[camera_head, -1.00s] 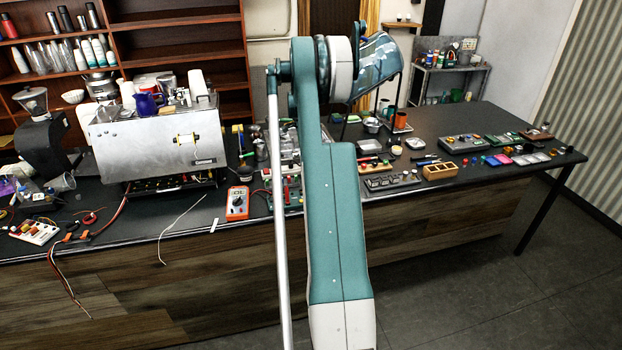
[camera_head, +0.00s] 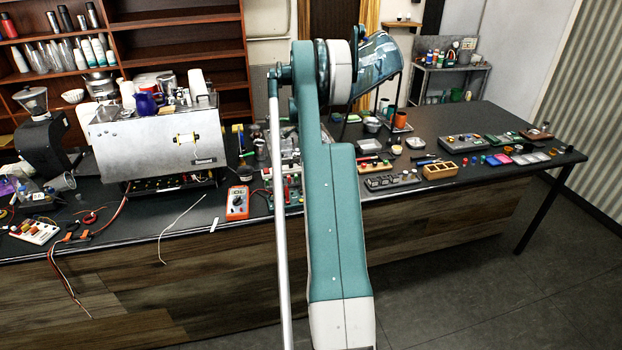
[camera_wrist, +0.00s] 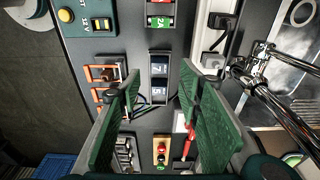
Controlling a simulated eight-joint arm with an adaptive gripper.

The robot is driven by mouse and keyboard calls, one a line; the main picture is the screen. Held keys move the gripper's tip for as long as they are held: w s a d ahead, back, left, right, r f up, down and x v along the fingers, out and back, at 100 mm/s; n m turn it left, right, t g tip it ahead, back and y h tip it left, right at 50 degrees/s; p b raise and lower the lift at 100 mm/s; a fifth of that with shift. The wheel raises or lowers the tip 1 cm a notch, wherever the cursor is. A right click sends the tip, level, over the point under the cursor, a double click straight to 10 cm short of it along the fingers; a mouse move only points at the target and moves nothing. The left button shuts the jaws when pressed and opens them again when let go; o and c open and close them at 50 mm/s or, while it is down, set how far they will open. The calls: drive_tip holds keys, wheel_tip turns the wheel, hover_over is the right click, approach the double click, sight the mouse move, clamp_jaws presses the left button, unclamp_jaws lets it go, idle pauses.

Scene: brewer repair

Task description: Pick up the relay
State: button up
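I cannot tell for certain which part is the relay. In the wrist view, my gripper (camera_wrist: 156,90) is open, its two green-padded fingers apart with nothing held between them. Between and beyond the fingers is a dark two-digit module (camera_wrist: 159,78) on a grey panel (camera_wrist: 140,28). An orange-framed part with a dark block (camera_wrist: 103,73) sits just left of the left fingertip, partly covered lower down by that finger.
The wrist view shows a red and green 2A part (camera_wrist: 160,18) ahead, a red probe-like piece (camera_wrist: 189,138) by the right finger, and metal tubes (camera_wrist: 270,95) at right. In the head view, a multimeter (camera_head: 237,202) and silver brewer (camera_head: 158,138) stand left of my arm.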

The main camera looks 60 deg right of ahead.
drive_tip(key=shift+f, duration=0.1)
drive_tip(key=shift+s+d+f+p, duration=0.1)
drive_tip(key=shift+s+f+p, duration=0.05)
drive_tip(key=shift+f, duration=1.1)
drive_tip(key=shift+s+d+f+p, duration=0.1)
drive_tip(key=shift+f+p, duration=0.05)
drive_tip(key=shift+f, duration=1.1)
drive_tip(key=shift+c, duration=0.3)
drive_tip(key=c, duration=0.9)
